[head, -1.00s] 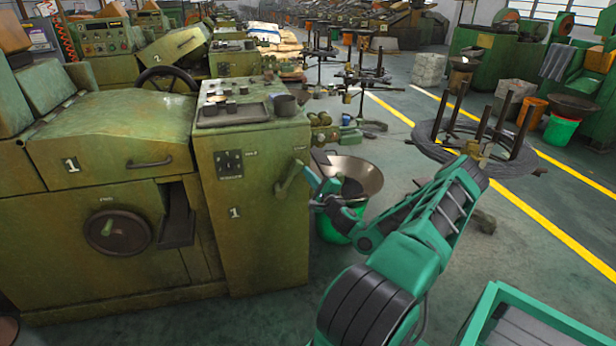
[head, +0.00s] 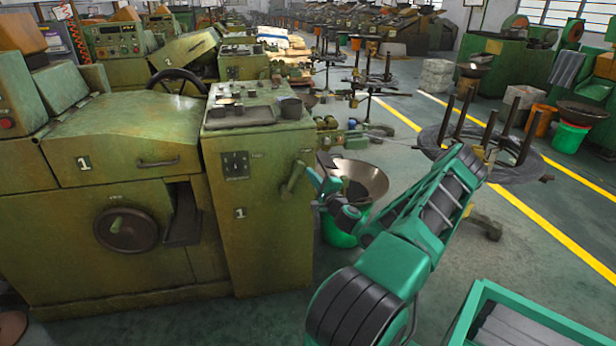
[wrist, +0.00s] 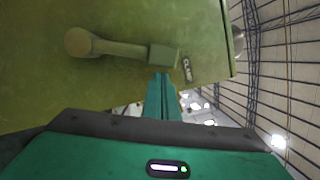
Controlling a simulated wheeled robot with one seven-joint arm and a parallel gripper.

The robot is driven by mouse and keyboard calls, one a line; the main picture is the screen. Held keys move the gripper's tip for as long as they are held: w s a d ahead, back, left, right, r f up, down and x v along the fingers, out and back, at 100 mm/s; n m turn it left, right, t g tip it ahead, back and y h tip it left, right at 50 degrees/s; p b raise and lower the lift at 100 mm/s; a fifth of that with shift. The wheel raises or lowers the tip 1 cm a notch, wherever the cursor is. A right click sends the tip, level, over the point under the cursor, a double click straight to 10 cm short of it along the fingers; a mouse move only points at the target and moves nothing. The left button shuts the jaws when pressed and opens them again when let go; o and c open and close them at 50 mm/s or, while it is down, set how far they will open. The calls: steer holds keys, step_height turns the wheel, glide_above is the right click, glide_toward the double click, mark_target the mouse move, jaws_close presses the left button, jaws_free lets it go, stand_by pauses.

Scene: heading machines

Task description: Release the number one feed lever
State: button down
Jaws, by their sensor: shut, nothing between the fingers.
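The number one machine (head: 258,240) is the green cabinet marked 1 on the left. Its feed lever (head: 293,177) is on the cabinet's right side, slanting up to the right in the head view. In the wrist view the lever (wrist: 120,48) runs from a round pivot at left to a blockier end at right, beside a small label (wrist: 187,68). My gripper (head: 311,178) is beside the lever. Its teal fingers (wrist: 160,80) are shut and empty, with the tips at the lever's blocky end. I cannot tell whether they touch it.
A wide metal bowl (head: 362,180) on a green bucket stands just behind my gripper. A handwheel (head: 126,230) is on the machine's front. A wire coil stand (head: 480,140) is at right. Open floor lies between the machine and the green bin (head: 530,308).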

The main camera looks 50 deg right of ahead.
steer(key=s+a+f, duration=0.1)
steer(key=s+f, duration=0.1)
steer(key=s, duration=0.8)
steer(key=shift+s+a+f, duration=0.15)
steer(key=shift+s+a, duration=0.05)
steer(key=shift+s, duration=0.2)
steer(key=shift+d+m, duration=0.3)
steer(key=shift+d, duration=0.05)
steer(key=shift+w, duration=0.15)
